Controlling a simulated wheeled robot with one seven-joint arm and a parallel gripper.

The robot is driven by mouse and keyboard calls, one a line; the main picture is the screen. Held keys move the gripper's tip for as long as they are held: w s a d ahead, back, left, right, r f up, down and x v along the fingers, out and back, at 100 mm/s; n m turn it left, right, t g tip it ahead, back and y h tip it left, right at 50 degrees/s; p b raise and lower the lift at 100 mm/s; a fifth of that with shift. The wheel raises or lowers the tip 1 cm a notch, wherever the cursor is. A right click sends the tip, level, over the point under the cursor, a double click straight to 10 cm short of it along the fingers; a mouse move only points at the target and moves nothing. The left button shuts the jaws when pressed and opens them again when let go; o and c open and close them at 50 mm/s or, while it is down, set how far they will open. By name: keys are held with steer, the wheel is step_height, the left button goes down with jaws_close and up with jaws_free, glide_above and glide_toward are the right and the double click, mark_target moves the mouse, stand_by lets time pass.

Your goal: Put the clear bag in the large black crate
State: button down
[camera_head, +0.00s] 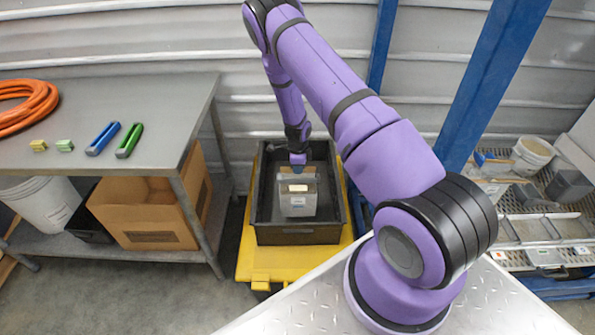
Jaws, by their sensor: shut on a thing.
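The large black crate (298,236) stands on a yellow lid in the middle of the view. A clear bag (298,204) with a grey look and a small pale label shows inside the crate's outline. My gripper (298,166) is above the bag, at the crate's far half, and is shut on the bag's top. The fingers are small and dark here. The bag hangs upright below them. I cannot tell whether its bottom touches the crate floor.
A grey table (130,110) at left holds an orange hose (28,108), blue and green tools and small blocks. A cardboard box (150,215) and white bucket (45,205) sit below it. A blue post (488,85) and a cluttered rack (545,228) stand at right.

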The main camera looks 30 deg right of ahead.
mark_target(298, 179)
steer(key=shift+w+f, duration=0.1)
steer(key=shift+f, duration=3.15)
steer(key=c, duration=1.2)
jaws_free()
steer(key=shift+f, duration=0.1)
